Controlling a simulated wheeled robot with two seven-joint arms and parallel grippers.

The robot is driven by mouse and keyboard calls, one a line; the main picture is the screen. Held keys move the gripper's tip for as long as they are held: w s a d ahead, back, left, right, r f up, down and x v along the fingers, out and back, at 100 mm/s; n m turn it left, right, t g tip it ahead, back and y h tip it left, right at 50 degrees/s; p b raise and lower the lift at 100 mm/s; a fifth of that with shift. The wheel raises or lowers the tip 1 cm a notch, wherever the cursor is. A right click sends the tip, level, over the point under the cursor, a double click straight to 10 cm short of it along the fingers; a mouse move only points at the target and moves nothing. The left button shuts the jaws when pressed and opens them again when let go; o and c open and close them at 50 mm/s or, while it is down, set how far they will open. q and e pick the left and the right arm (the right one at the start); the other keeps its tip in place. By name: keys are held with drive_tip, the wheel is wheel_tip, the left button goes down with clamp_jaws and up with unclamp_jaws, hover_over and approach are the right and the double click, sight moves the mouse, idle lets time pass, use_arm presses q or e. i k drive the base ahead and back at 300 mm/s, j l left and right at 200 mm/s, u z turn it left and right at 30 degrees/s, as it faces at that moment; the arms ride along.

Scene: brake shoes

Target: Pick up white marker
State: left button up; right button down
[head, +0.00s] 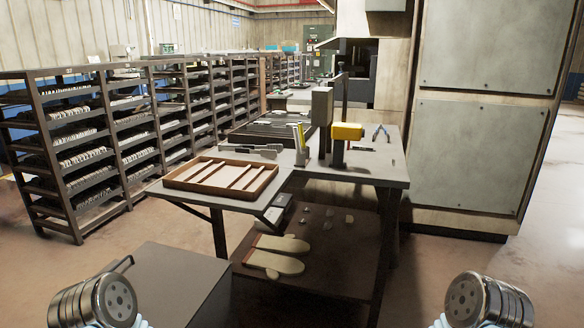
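I cannot pick out a white marker for certain. A small upright white and yellow item (300,142) stands on the grey worktable (350,172), too small to identify. To its left, a grey caliper-like tool (250,149) lies behind a brown shallow tray (180,182) with light strips inside. Metallic round parts of my two arms show at the bottom left and bottom right corners. Neither gripper's fingers can be seen.
A yellow-headed device (347,131) and pliers (381,132) are on the table's right part. Two mitts (274,264) lie on the lower shelf (335,262). A dark grey cabinet (180,285) stands in front at left. Racks (75,150) line the left; floor between is clear.

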sight(296, 133)
drive_tip(key=i+l+u, duration=0.15)
drive_tip(key=i+l, duration=0.15)
drive_tip(key=i+l+u, duration=0.15)
drive_tip(key=l, duration=0.35)
drive_tip(key=i+l+u, duration=0.15)
drive_tip(key=i+l, duration=0.2)
drive_tip(key=l, duration=0.1)
